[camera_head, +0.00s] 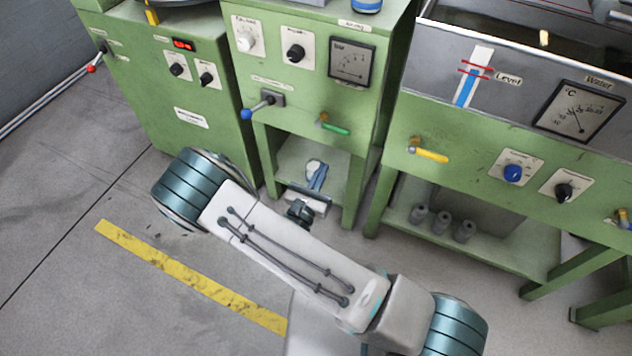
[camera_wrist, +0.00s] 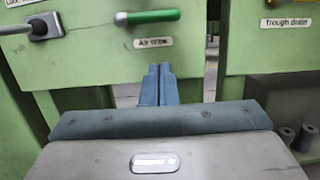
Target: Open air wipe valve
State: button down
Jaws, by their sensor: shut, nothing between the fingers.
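The air wipe valve has a green lever handle (camera_wrist: 150,16), set on the green panel above a small "Air wipe" label (camera_wrist: 152,42). In the wrist view the handle lies nearly level, with its metal pivot at the left end. It also shows in the head view as a green handle (camera_head: 335,130) sloping slightly down to the right from a brass fitting. My gripper (camera_wrist: 159,68) is shut and empty, with its blue-grey fingers together. The fingertips appear below the handle and label in the wrist view, apart from the handle.
A blue-tipped lever (camera_head: 258,108) sits left of the valve. A yellow-handled valve (camera_head: 428,155) is on the trough panel to the right, above grey cylinders (camera_head: 441,222) on a shelf. Green frame legs stand on both sides of the open space under the panel.

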aim_at(334, 128)
jog(key=w+d+r+b, duration=0.1)
jog(key=w+d+r, duration=0.1)
jog(key=w+r, duration=0.2)
jog(key=shift+w+d, duration=0.15)
jog(key=shift+w, duration=1)
jog(key=shift+r, duration=0.15)
jog(key=shift+r+n+p, duration=0.15)
jog(key=shift+n+p, duration=0.25)
jog(key=shift+p, duration=0.25)
